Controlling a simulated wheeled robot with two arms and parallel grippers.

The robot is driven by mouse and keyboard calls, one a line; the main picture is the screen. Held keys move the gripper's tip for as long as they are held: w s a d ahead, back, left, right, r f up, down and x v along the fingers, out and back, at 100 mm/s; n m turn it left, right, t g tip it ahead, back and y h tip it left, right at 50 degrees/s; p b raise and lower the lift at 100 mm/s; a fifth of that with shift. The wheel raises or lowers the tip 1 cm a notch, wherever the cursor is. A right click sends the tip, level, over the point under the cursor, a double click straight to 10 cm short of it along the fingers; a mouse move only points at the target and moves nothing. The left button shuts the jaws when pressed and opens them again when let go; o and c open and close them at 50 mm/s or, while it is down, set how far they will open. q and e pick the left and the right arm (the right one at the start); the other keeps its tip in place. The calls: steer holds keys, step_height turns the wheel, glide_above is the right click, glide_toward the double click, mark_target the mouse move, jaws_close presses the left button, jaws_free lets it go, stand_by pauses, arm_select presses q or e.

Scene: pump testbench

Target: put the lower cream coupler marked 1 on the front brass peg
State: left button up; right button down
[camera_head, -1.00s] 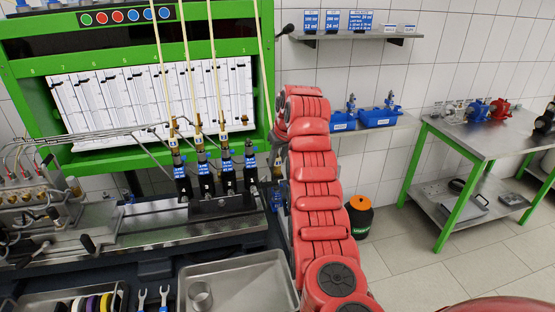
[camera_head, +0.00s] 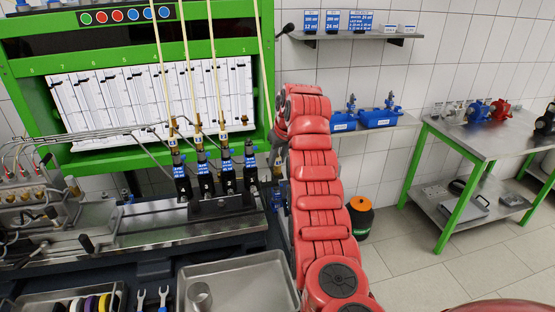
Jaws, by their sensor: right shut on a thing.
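My right arm rises from the bottom and bends at its top. Its gripper (camera_head: 277,160) is small and partly hidden by the arm, just right of the injector row. It is shut at the lower end of the rightmost cream hose (camera_head: 262,55), on what appears to be the cream coupler; its mark cannot be read. Three other cream hoses (camera_head: 189,70) run down to black injectors (camera_head: 204,180) with blue labels. The front brass peg cannot be told apart. My left gripper is out of view.
A green test bench frame (camera_head: 265,100) with white gauge tubes stands behind. A steel tray (camera_head: 235,295) and a tray of coloured rings (camera_head: 60,300) lie in front. Blue pumps (camera_head: 378,118) sit on a wall shelf at the right.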

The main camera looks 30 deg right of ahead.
steer(key=shift+f+b, duration=0.4)
steer(key=shift+f, duration=0.15)
steer(key=c, duration=0.9)
jaws_free()
steer(key=shift+r, duration=0.15)
steer(key=shift+b+v, duration=0.55)
steer(key=shift+v, duration=2)
glide_toward(278, 158)
